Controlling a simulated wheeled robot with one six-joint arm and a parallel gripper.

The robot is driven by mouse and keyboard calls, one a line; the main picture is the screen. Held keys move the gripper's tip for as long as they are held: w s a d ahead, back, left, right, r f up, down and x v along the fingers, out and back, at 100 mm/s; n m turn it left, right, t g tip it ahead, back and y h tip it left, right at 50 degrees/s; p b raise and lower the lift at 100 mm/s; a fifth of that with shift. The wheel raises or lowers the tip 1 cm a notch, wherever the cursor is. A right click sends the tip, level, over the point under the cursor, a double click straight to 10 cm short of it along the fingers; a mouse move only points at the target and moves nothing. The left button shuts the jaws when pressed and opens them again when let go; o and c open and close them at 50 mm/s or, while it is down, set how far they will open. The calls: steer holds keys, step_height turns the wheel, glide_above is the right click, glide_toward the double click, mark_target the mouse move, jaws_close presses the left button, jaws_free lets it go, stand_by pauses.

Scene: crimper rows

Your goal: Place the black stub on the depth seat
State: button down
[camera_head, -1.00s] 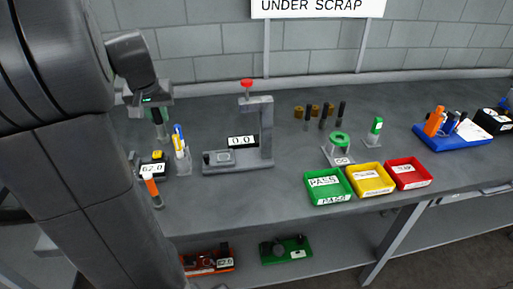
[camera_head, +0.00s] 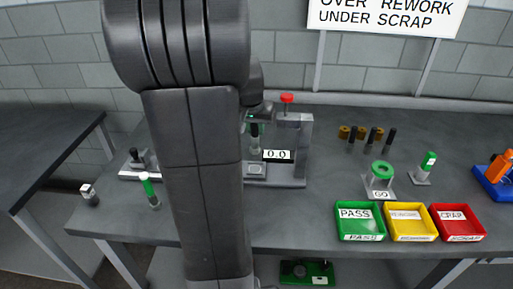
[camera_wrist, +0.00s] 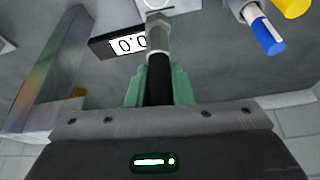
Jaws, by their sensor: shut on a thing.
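My gripper (camera_head: 255,124) is shut on the black stub (camera_wrist: 159,82), which hangs upright with a metal fitting at its lower end. In the wrist view its green fingers (camera_wrist: 160,86) flank the stub. The depth gauge (camera_head: 306,140) is a grey stand with a red knob on top and a display (camera_head: 277,155) reading 0.0. Its depth seat (camera_head: 256,169) is a small block at the left of the base, directly below the stub. The fitting appears just above the seat; I cannot tell whether they touch. My arm hides part of the bench to the left.
Several dark stubs and brass pieces (camera_head: 361,133) stand at the back right. A green ring GO gauge (camera_head: 381,172) stands behind the green PASS (camera_head: 360,237), yellow (camera_head: 410,238) and red (camera_head: 457,238) trays. A blue-ended piece (camera_wrist: 268,38) stands close by the gripper in the wrist view.

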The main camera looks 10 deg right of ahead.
mark_target(255, 145)
steer(key=shift+f, duration=3.45)
steer(key=shift+f, duration=0.2)
steer(key=c, duration=1.3)
jaws_free()
steer(key=shift+r, duration=0.2)
steer(key=shift+r, duration=0.25)
steer(key=v, duration=1.1)
steer(key=shift+s+a+r, duration=0.15)
steer(key=shift+s+r, duration=0.05)
steer(key=shift+s, duration=0.05)
